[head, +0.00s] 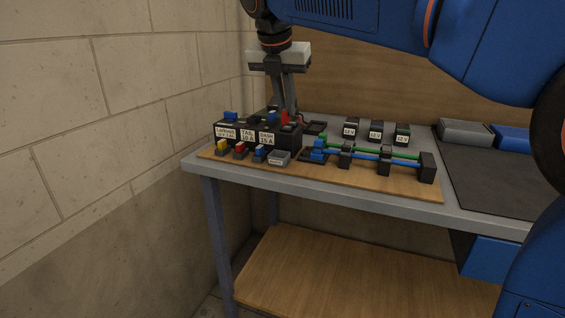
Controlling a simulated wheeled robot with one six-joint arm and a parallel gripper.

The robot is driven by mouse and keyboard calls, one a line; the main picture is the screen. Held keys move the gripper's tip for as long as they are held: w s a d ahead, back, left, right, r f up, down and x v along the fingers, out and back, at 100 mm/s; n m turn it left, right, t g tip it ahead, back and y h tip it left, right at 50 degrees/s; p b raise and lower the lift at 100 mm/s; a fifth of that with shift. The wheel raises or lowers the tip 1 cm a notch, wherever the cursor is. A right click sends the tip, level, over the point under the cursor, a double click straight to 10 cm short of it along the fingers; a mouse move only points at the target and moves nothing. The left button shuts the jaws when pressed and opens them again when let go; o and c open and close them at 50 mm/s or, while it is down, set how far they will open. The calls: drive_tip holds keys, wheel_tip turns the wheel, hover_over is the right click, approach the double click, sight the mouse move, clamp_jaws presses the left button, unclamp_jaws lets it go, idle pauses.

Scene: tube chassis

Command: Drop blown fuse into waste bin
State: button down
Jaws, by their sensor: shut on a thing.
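My gripper (290,108) points down at the back of the black fuse block (256,138), which stands at the left end of the table. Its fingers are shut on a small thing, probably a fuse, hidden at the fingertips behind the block. The block carries white labels, and blue (231,115) and red (285,118) fuses show on its top. I cannot tell whether the held thing is clear of the block. A small dark open container (314,128) sits just right of the fingertips. I cannot tell whether it is the waste bin.
Yellow, red and blue fuses and a grey box (279,158) line the front of the wooden board (380,184). Blue and green tubes (375,156) run between black clamps to the right. Labelled black blocks (376,131) stand behind. A wall rises at left.

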sight(284, 110)
drive_tip(key=shift+f, duration=2.25)
drive_tip(key=c, duration=1.7)
unclamp_jaws()
drive_tip(key=shift+c, duration=0.2)
drive_tip(key=shift+r, duration=0.1)
drive_tip(key=v, duration=1.7)
drive_tip(key=shift+r, duration=0.15)
